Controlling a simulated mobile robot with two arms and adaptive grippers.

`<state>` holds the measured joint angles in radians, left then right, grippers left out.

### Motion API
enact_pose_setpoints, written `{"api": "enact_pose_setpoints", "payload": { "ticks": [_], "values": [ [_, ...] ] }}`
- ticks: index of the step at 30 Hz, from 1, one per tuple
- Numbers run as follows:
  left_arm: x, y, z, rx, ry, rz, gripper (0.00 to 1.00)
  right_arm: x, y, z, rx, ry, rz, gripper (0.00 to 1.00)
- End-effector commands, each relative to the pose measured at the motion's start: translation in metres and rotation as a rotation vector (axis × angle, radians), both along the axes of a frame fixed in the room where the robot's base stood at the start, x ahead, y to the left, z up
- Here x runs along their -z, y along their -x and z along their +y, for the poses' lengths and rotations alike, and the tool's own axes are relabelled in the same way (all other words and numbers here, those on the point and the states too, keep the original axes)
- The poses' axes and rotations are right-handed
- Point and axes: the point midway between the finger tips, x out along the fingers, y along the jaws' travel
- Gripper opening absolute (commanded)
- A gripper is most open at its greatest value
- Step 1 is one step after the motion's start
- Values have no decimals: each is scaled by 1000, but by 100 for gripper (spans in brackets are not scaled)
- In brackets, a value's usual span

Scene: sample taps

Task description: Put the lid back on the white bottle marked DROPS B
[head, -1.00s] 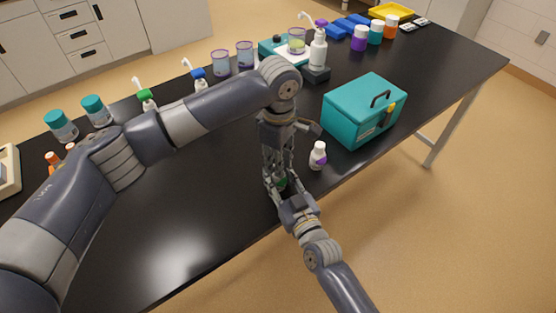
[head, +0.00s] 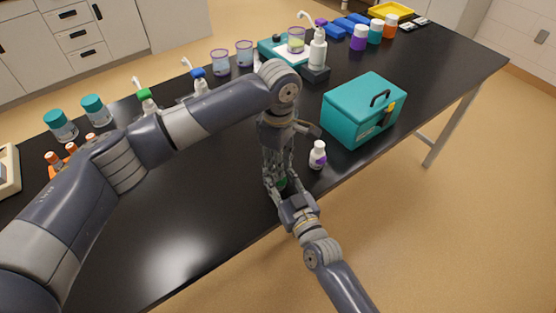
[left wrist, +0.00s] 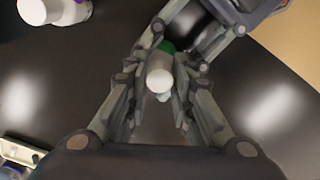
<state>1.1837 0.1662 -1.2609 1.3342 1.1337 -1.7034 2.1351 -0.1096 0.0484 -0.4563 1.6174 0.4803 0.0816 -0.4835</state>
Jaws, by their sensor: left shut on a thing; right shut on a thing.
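My left gripper (head: 276,178) points down over the front edge of the bench, shut on a white lid (left wrist: 160,75). My right gripper (head: 284,190) comes up from the front, its fingertips close to the left ones, shut on a small bottle with a green band (head: 281,183). In the left wrist view the green band (left wrist: 168,47) shows just beside the white lid between the fingers. Whether lid and bottle touch is hidden, and I cannot read the marking. Another small white bottle with a purple band (head: 318,155) stands upright, capped, to the right.
A teal box with a black handle (head: 364,110) stands right of the purple-banded bottle. Pump bottles, beakers (head: 220,62) and teal-lidded jars (head: 95,110) line the back. The black bench (head: 190,210) is clear left of the grippers.

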Motion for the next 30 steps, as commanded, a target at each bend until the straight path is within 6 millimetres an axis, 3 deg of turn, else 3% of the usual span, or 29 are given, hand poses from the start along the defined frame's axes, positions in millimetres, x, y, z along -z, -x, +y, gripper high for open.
{"api": "enact_pose_setpoints", "payload": {
  "ticks": [23, 24, 25, 30],
  "values": [
    [12, 0, 2, -3, -5, 1, 15, -3, 1, 3, -4, -4, -7, 0],
    [12, -1, 2, -3, -6, 1, 27, -3, 1, 3, -4, -5, -8, 0],
    [13, -1, 2, -3, -6, 1, 29, -3, 1, 3, -4, -5, -8, 0],
    [13, -1, 3, -4, -7, 2, 29, -3, 1, 3, -4, -7, -8, 0]
  ]
}}
